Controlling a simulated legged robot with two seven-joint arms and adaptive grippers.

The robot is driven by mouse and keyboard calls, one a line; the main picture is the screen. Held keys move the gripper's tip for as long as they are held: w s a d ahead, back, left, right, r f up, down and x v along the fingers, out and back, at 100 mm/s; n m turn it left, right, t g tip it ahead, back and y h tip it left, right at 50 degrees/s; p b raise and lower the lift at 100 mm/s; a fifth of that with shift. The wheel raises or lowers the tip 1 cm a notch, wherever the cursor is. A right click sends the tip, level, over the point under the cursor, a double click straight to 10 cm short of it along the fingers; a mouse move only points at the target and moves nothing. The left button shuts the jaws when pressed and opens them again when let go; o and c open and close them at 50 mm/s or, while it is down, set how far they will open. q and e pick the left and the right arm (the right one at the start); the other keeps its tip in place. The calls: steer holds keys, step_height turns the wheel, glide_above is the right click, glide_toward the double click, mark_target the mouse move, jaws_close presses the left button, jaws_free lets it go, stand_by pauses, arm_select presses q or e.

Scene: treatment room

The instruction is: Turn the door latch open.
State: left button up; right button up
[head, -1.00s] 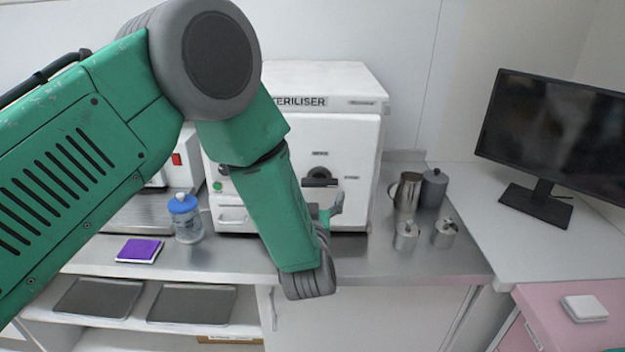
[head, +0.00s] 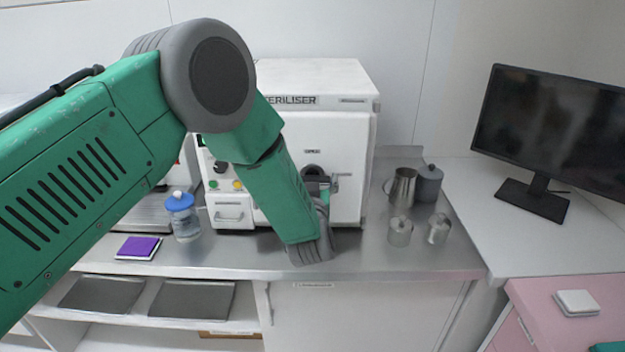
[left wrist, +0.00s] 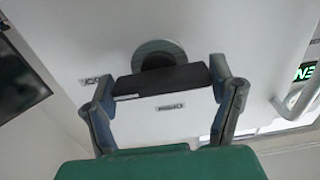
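The white steriliser (head: 348,115) stands on the steel counter with its door (head: 349,208) shut. The latch, a dark round hub (head: 312,171) with a black bar, is on the door front, mostly hidden behind my left arm in the head view. In the left wrist view the latch bar (left wrist: 165,82) lies roughly level across the picture. My left gripper (head: 325,185) is at the latch. In the left wrist view its spread fingers (left wrist: 163,75) stand at either end of the bar; I cannot tell whether they touch it. My right gripper is not in view.
A blue-capped jar (head: 186,222) and purple pad (head: 138,248) lie left on the counter (head: 380,262). Steel pots, including a jug (head: 402,187), stand right of the steriliser. A monitor (head: 550,130) is farther right. The counter front is clear.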

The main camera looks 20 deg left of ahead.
arm_select(q)
steer(key=shift+d+r, duration=0.25)
steer(key=shift+d, duration=0.1)
steer(key=shift+w+a+f, duration=0.1)
steer(key=shift+a, duration=0.5)
steer(key=n+b, duration=0.2)
steer(key=shift+d+n, duration=0.3)
steer(key=shift+n, duration=0.1)
steer(key=n+b, duration=0.2)
steer(key=n, duration=0.1)
steer(key=shift+a+n+b, duration=0.3)
steer(key=shift+a+b, duration=0.05)
steer(key=shift+b, duration=0.05)
steer(key=n+b, duration=0.2)
steer(key=shift+d+n, duration=0.1)
steer(key=shift+n, duration=0.3)
steer(key=n+b, duration=0.4)
steer(key=shift+f, duration=0.2)
steer(key=shift+n+b, duration=2.15)
steer(key=shift+n, duration=0.35)
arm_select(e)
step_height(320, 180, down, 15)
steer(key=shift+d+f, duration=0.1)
arm_select(q)
steer(key=shift+f, duration=0.1)
